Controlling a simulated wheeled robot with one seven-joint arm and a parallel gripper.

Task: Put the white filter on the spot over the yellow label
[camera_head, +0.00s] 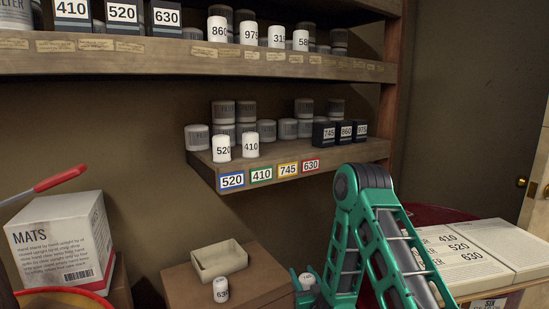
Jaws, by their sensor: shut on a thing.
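A white filter (308,280) with a small dark print is at my gripper (304,287), low in the middle of the picture above the cardboard box. My gripper is shut on it, and my green arm hides part of the gripper. The yellow label 745 (288,169) is on the lower shelf's front edge, between the green label 410 (261,174) and the red label 630 (311,166). The shelf spot above the yellow label is bare at the front. White filters 520 (221,148) and 410 (250,145) stand above the blue and green labels.
Another white filter, 630 (221,290), stands on the box (262,284) beside an open tray (219,260). Dark square filters (345,133) stand right on the lower shelf (204,162); grey cans (288,129) stand behind. The upper shelf (200,58) overhangs.

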